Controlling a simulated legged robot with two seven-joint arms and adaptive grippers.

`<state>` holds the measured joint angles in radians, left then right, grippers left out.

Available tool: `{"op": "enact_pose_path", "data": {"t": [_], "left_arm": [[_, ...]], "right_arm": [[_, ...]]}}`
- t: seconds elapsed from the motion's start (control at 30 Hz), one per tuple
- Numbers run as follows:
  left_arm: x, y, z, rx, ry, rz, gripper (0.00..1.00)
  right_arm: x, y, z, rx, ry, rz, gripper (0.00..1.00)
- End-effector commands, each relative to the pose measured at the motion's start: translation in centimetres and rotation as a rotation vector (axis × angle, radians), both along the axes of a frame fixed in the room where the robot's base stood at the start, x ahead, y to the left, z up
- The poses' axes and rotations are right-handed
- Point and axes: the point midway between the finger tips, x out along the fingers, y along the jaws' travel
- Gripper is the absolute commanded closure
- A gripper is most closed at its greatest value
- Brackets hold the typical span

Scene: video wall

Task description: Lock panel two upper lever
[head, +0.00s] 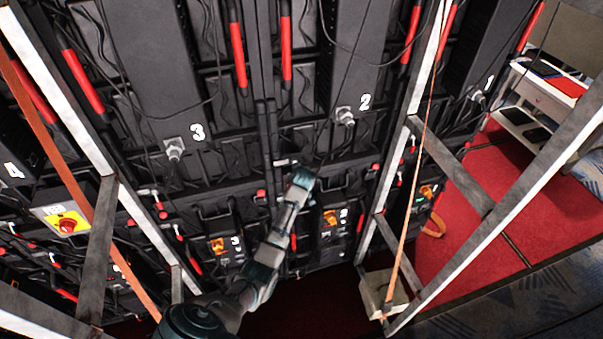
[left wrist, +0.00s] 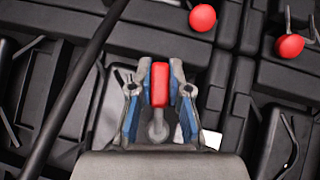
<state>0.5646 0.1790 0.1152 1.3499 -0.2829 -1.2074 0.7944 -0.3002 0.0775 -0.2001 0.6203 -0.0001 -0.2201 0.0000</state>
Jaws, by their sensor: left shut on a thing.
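Panel two is the black wall panel marked with a white 2 (head: 365,102) in the head view. My left gripper (head: 302,174) is at its left edge, below the number, with the arm reaching up from the bottom. In the left wrist view my left gripper (left wrist: 160,90) is shut around a red lever handle (left wrist: 160,82), with one finger on each side. A grey rod with a rounded end (left wrist: 157,130) shows below the red grip. In the head view the gripper hides this lever. My right gripper is not in view.
Two red knobs (left wrist: 202,17) (left wrist: 290,46) sit right of the fingers in the left wrist view. Metal frame posts (head: 140,215) (head: 405,120) stand on both sides of the arm. An orange strap (head: 412,205) hangs at the right post. Red carpet (head: 480,230) lies beyond.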

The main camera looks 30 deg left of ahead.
Motion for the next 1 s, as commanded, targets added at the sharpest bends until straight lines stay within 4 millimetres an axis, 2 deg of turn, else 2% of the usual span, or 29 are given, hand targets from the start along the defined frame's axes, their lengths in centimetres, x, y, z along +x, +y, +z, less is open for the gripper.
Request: {"op": "enact_pose_path", "data": {"t": [0.03, 0.4, 0.97, 1.0], "left_arm": [[-0.23, -0.36, -0.70, 0.012, 0.038, -0.005, 1.00], [-0.99, 0.25, -0.96, 0.120, 0.170, -0.004, 1.00], [-1.23, 0.47, -1.06, 0.140, 0.195, -0.004, 1.00], [-1.23, 0.48, -1.06, 0.140, 0.194, -0.003, 0.81]], "right_arm": [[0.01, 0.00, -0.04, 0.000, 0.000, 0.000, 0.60], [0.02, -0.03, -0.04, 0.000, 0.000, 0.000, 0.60], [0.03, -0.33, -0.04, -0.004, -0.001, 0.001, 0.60], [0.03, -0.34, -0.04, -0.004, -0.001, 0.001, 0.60]]}}
